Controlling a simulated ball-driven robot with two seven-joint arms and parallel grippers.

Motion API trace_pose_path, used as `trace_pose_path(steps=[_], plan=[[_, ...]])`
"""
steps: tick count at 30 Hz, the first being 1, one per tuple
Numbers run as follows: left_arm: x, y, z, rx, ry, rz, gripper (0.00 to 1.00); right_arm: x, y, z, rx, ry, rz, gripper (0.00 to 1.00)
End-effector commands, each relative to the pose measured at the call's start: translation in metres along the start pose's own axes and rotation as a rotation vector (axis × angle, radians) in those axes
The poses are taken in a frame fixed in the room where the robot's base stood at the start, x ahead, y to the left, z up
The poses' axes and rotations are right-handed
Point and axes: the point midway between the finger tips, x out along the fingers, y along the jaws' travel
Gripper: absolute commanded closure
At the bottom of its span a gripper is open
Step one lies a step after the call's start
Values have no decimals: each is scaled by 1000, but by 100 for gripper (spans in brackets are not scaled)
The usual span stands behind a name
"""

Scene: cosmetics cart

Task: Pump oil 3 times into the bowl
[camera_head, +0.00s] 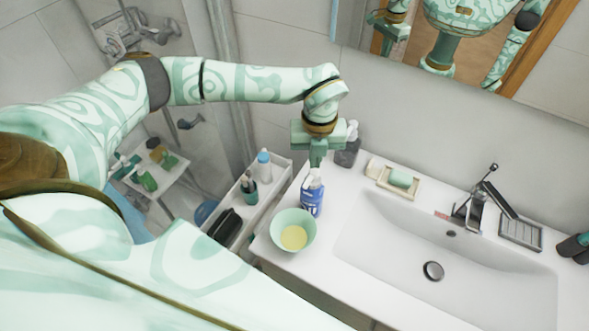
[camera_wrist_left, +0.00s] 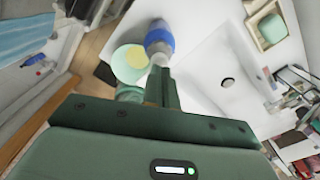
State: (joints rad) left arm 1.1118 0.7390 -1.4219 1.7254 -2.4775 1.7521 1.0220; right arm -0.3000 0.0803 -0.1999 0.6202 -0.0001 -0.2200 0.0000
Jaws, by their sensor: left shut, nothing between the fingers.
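A blue pump bottle (camera_head: 312,197) with a white pump head stands upright at the left end of the white counter. A pale green bowl (camera_head: 293,231) with yellow liquid in it stands just in front of the bottle. My left gripper (camera_head: 317,163) points down directly over the pump head, its fingers shut with nothing held. In the left wrist view the shut fingers (camera_wrist_left: 161,80) meet the bottle (camera_wrist_left: 159,42) at its top, and the bowl (camera_wrist_left: 130,62) sits to its left. Whether the fingertips touch the pump head is hard to tell. My right gripper is not in view.
A dark pump bottle (camera_head: 348,148) stands behind the gripper. A soap dish (camera_head: 399,182) with green soap is to its right. The sink (camera_head: 440,245) with its faucet fills the counter's right. A white cart (camera_head: 266,205) with bottles stands left, below the counter.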

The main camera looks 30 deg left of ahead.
Motion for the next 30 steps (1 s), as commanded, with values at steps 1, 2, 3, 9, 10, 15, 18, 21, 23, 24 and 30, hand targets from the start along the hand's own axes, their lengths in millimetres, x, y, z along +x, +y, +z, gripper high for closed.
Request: trace_pose_path(steps=[1, 2, 3, 9, 10, 15, 18, 21, 23, 24, 30], plan=[[0, 0, 0, 0, 0, 0, 100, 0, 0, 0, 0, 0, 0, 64], [0, 0, 0, 0, 0, 0, 100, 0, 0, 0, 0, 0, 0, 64], [0, 0, 0, 0, 0, 0, 100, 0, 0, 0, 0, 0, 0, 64], [-10, 0, 0, 0, -1, 0, 100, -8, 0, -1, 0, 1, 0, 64], [-13, 0, 0, 0, -1, -1, 100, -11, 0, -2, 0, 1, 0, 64], [-35, 0, 0, 0, 0, 0, 100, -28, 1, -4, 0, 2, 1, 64], [-47, 0, 0, -1, 0, 0, 100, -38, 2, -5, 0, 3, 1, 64], [-58, 0, 0, -1, 0, 0, 100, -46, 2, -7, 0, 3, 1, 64], [-61, 0, 0, -1, 0, 0, 100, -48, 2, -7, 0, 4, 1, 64], [-62, 0, 0, 0, 0, 0, 100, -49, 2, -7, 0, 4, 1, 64], [-60, 0, 0, 0, 0, 0, 100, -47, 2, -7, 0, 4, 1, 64]])
